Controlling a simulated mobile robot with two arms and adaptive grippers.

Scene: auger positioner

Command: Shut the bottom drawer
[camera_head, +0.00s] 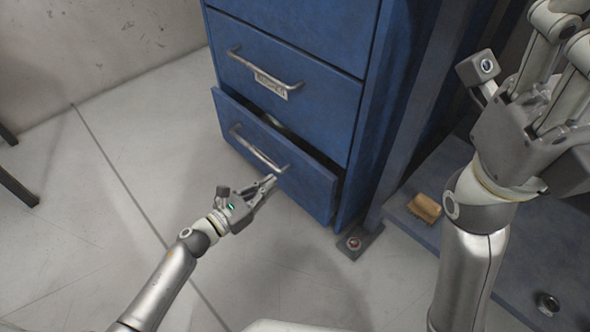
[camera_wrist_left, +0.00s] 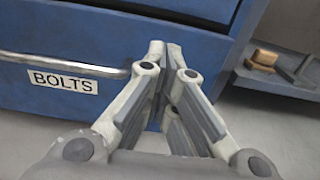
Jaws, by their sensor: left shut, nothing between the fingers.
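The blue bottom drawer (camera_head: 313,186) stands partly open, with a dark gap along its top and its right side. Its silver bar handle (camera_head: 255,150) runs across the front. In the left wrist view the drawer front (camera_wrist_left: 200,70) carries a "BOLTS" label (camera_wrist_left: 63,81) below the handle (camera_wrist_left: 60,64). My left gripper (camera_head: 273,181) is shut and empty, its fingertips close to the drawer front near the handle's right end. I cannot tell whether they touch. My right gripper (camera_head: 545,110) is at the upper right; its fingertips are not clearly visible.
The drawer above (camera_head: 290,95) is closed, with its own handle and label. A blue lower shelf (camera_head: 430,235) on the right holds a wooden block (camera_head: 425,208) and a dark nut (camera_head: 547,303). A metal foot (camera_head: 358,243) stands on the floor.

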